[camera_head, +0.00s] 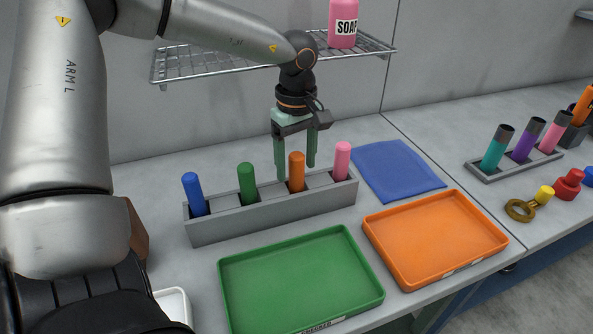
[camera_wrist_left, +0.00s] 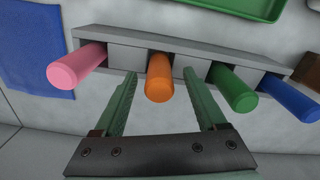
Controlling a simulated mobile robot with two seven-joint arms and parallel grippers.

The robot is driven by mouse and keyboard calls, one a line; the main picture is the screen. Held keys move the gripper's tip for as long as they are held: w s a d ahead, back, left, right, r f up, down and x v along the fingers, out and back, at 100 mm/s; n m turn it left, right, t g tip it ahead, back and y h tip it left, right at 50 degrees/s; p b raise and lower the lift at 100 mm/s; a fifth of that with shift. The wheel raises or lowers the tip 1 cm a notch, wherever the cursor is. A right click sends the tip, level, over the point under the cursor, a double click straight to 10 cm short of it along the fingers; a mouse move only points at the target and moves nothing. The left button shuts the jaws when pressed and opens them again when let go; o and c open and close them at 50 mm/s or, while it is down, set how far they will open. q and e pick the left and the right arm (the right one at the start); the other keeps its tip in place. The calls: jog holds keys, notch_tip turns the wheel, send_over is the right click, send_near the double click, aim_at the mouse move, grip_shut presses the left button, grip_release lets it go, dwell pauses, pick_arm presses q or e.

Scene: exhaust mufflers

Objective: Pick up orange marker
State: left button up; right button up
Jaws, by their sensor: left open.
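The orange marker (camera_head: 296,171) stands upright in a slot of the grey holder (camera_head: 270,212), between the green marker (camera_head: 247,183) and the pink marker (camera_head: 342,160). A blue marker (camera_head: 194,194) stands at the holder's left end. My left gripper (camera_head: 296,165) points down at the orange marker, its fingers open. In the left wrist view the orange marker (camera_wrist_left: 159,78) shows between the two open fingers (camera_wrist_left: 165,90), with gaps on both sides. My right gripper is not in view.
A green tray (camera_head: 300,282) and an orange tray (camera_head: 435,238) lie in front of the holder. A blue cloth (camera_head: 397,170) lies right of it. A wire shelf (camera_head: 205,66) with a pink soap bottle (camera_head: 342,25) hangs behind. Another marker rack (camera_head: 515,160) stands far right.

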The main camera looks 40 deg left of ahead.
aim_at(297, 184)
pick_arm(q)
jog(key=shift+f, duration=1.45)
grip_shut()
